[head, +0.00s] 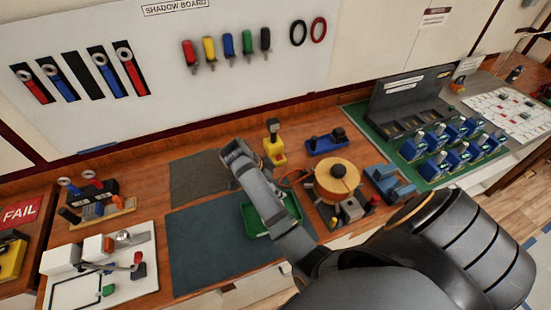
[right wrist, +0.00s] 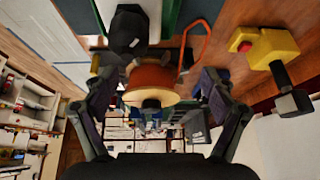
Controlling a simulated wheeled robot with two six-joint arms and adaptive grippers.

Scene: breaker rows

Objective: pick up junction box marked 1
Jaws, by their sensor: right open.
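Several blue boxes (head: 459,141) stand in rows on the green mat (head: 362,116) at the right of the head view. Any number on them is too small to read, so I cannot tell which is junction box 1. My right gripper (head: 237,153) is above the bench at the dark mats, far to the left of these boxes. In the right wrist view my right gripper (right wrist: 155,92) has its fingers spread and nothing between them. The spool shows beyond the fingers. My left gripper is not in view.
An orange spool (head: 337,174), a yellow device (head: 272,150) and a green tray (head: 251,221) stand near my right arm. A blue holder (head: 388,183) is right of the spool. A dark slotted stand (head: 405,97) is behind the blue boxes. The dark mat (head: 205,245) is largely clear.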

